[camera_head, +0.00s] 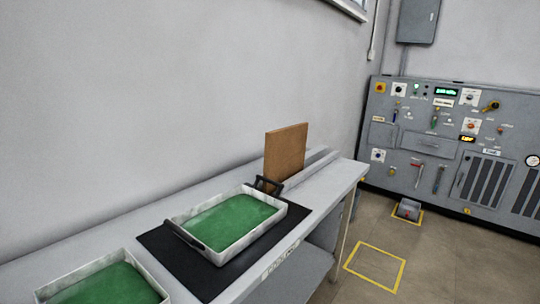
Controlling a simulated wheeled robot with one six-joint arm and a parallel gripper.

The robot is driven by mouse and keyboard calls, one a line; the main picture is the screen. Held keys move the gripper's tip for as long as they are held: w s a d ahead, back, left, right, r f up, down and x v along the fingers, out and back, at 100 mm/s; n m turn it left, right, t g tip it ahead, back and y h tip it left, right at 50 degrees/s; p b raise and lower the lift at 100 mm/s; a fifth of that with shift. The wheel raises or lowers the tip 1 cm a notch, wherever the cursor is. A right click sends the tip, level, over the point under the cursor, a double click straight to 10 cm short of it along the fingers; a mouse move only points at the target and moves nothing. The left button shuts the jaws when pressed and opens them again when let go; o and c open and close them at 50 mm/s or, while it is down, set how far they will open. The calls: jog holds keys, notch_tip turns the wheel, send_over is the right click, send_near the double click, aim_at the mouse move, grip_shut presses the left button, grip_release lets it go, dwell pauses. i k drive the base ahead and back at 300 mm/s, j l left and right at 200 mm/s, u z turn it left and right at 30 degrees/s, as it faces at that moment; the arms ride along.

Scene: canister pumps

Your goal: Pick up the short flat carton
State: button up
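I see nothing that is clearly a short flat carton. A brown, thin, upright panel (285,157) stands on the far part of the grey bench; I cannot tell whether it is a carton or a board. My gripper is not in view.
The long grey bench (335,177) runs along the wall. A white-rimmed tray (248,252) with a green bottom and black handles sits on a black mat (160,248). Another green-bottomed tray (141,272) is at lower left. A control panel (410,165) stands at right. Floor beside the bench is mostly clear.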

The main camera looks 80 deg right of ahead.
aim_at(285, 151)
jog(key=z, duration=2.35)
